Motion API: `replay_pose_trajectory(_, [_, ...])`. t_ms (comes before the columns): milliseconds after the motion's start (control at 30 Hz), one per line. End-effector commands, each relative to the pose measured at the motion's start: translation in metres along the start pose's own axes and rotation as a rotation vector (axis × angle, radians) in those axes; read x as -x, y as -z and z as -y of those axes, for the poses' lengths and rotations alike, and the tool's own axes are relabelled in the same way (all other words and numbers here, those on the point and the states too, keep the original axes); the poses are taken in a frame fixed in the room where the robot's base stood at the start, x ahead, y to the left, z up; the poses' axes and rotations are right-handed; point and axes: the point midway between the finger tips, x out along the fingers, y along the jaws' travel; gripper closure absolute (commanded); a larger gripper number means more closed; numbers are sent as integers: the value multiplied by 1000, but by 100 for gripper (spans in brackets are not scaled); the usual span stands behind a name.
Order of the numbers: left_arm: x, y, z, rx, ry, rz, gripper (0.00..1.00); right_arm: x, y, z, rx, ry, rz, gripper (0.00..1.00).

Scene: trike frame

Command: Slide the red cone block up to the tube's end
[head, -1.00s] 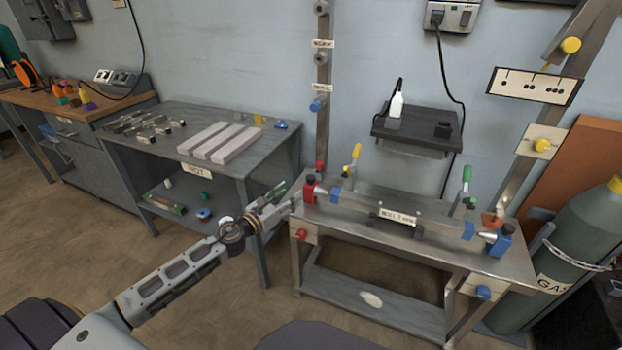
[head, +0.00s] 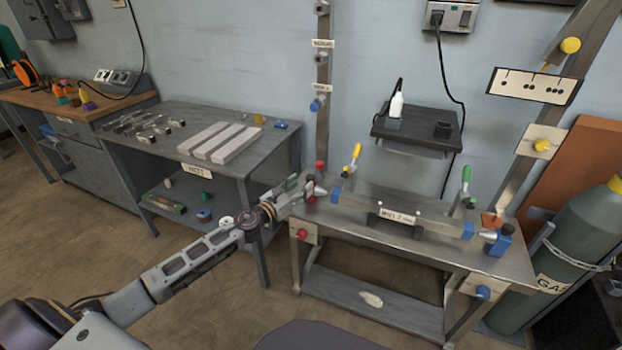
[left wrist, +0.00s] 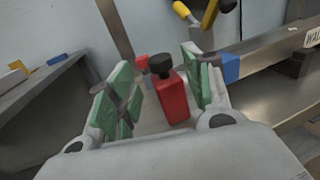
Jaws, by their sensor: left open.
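The red cone block (left wrist: 173,98), with a black knob on top, stands on the steel bench between the green-padded fingers of my open left gripper (left wrist: 158,88). It sits nearer the right finger in the left wrist view; a gap shows at the left finger. In the head view my left gripper (head: 302,189) covers most of the block, and its grey cone points right. The grey tube (head: 362,205) lies across the bench with blue ends; its near blue end (left wrist: 231,67) shows beyond the right finger. My right gripper is out of view.
A blue cone block (head: 498,243) stands at the tube's other end. Yellow-handled (head: 355,155) and green-handled (head: 466,178) clamps rise behind the tube. An upright post (head: 322,100) stands behind the bench's left end. A side table (head: 262,150) with grey bars is to the left.

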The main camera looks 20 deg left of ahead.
Motion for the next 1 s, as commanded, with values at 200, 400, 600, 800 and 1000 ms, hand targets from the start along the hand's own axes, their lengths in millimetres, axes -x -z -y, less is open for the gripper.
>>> replay_pose_trajectory(200, [-14,-1,0,1,-1,1,49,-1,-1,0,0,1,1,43])
replay_pose_trajectory(400, [-26,0,0,1,-1,1,49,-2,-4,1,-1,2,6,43])
replay_pose_trajectory(600, [-38,0,-1,0,-1,1,49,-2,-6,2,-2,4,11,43])
replay_pose_trajectory(800, [-51,0,-1,1,-1,0,49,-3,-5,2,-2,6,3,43])
replay_pose_trajectory(1000, [-60,0,0,0,-1,0,49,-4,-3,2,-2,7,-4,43])
